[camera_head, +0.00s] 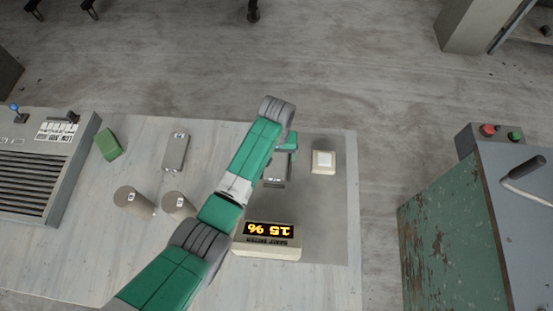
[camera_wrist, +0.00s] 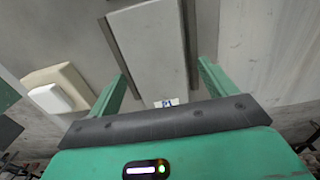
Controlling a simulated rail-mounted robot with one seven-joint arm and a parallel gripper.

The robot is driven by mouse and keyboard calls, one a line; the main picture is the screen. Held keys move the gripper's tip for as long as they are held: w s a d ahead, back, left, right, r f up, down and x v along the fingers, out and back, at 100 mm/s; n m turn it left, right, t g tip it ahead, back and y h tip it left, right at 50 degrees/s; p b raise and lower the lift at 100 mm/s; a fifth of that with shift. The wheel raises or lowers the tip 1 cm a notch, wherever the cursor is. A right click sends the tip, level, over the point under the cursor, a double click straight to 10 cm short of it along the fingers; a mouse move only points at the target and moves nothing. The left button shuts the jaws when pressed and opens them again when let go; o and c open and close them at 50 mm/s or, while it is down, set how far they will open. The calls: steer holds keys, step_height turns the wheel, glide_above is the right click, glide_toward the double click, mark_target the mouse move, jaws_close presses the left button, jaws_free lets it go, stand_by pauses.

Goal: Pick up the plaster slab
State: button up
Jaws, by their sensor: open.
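A pale grey rectangular slab (camera_wrist: 150,50) with a small label at its near end lies between dark strips along its two long sides in the wrist view. In the head view a labelled grey piece (camera_head: 274,182) shows partly under my arm. A similar labelled grey block (camera_head: 174,152) lies farther left on the table. I cannot tell for certain which is the plaster slab. My gripper (camera_wrist: 162,70) is open over the slab in the wrist view, one green finger on each side. I cannot tell whether the fingers touch it. In the head view my arm partly hides the gripper.
A beige base with a white square top (camera_head: 323,162) sits right of my gripper. A display box (camera_head: 267,241) reading 15 % stands in front. Two grey cylinders (camera_head: 134,202) (camera_head: 178,206) and a green block (camera_head: 108,144) stand left. A slatted machine (camera_head: 32,179) is at far left.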

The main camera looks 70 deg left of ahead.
mark_target(277, 156)
steer(key=c, duration=1.2)
step_height(277, 156, up, 10)
steer(key=p, duration=0.2)
